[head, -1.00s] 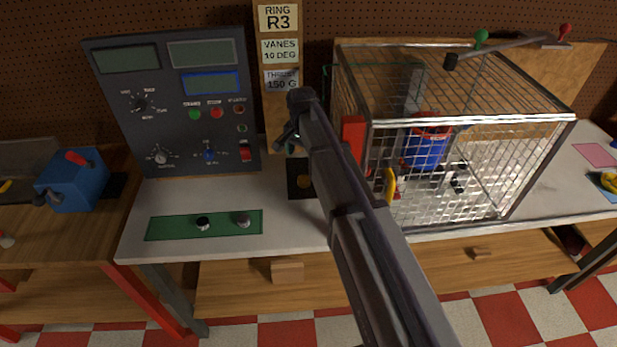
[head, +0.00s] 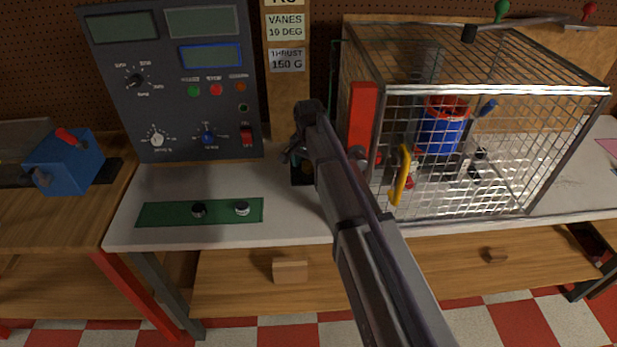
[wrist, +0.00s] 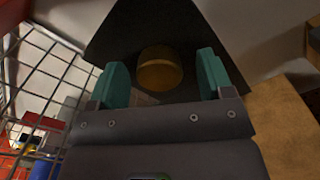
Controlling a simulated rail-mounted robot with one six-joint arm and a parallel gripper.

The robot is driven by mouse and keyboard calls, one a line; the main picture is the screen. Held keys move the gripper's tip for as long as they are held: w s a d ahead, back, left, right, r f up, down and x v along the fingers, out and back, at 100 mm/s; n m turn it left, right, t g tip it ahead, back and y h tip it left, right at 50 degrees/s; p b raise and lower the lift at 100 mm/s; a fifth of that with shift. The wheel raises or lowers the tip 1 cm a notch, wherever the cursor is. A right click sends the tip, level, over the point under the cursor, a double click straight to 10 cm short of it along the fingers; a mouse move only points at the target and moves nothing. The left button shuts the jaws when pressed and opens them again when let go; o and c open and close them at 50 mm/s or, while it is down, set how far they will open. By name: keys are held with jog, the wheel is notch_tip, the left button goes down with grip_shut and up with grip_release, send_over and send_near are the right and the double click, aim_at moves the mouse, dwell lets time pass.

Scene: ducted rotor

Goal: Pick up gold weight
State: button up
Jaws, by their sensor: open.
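The gold weight (wrist: 160,68) is a short brass-coloured cylinder in the wrist view. It sits on a black pad (wrist: 115,30). My gripper (wrist: 162,78) has two teal fingers, spread apart, one on each side of the weight in the picture. I see a gap between the weight and each finger; how far the tips are above the pad I cannot tell.
A wire cage (head: 470,140) with a yellow handle (head: 400,176) and a red block (head: 362,118) stands close right of my arm. A control panel (head: 172,85) stands at the back left. A green strip (head: 222,211) with two small weights lies in front of it on the white bench.

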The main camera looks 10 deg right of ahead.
jog(key=c, duration=1.1)
